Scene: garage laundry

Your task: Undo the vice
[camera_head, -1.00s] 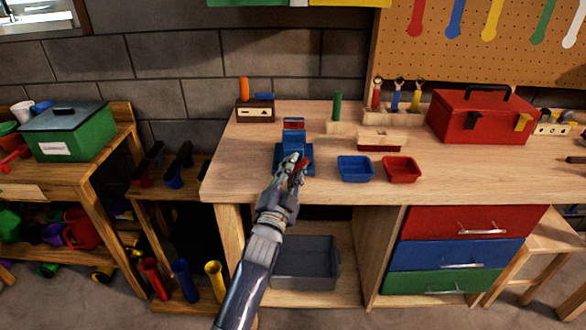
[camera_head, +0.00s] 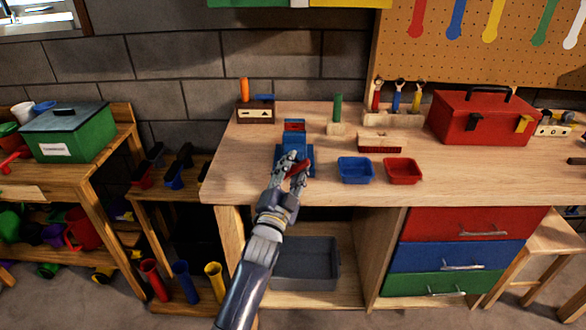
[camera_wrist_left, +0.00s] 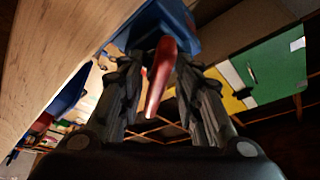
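The blue vice (camera_head: 295,143) stands at the front edge of the wooden workbench, with a red block (camera_head: 294,125) at its far end. Its red handle (camera_head: 299,169) slants across its near side. My left gripper (camera_head: 291,162) is at the handle. In the left wrist view the red handle (camera_wrist_left: 160,78) points towards the camera between the two fingers of the left gripper (camera_wrist_left: 158,72). The fingers stand apart with gaps beside the handle; contact with one finger is unclear. The blue vice body (camera_wrist_left: 165,22) is just beyond the fingertips. My right gripper is not in view.
A blue tray (camera_head: 356,170) and a red tray (camera_head: 403,171) sit right of the vice on the workbench (camera_head: 240,170). A brush (camera_head: 380,143) lies behind them. A red toolbox (camera_head: 480,118) stands further right. The bench left of the vice is clear.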

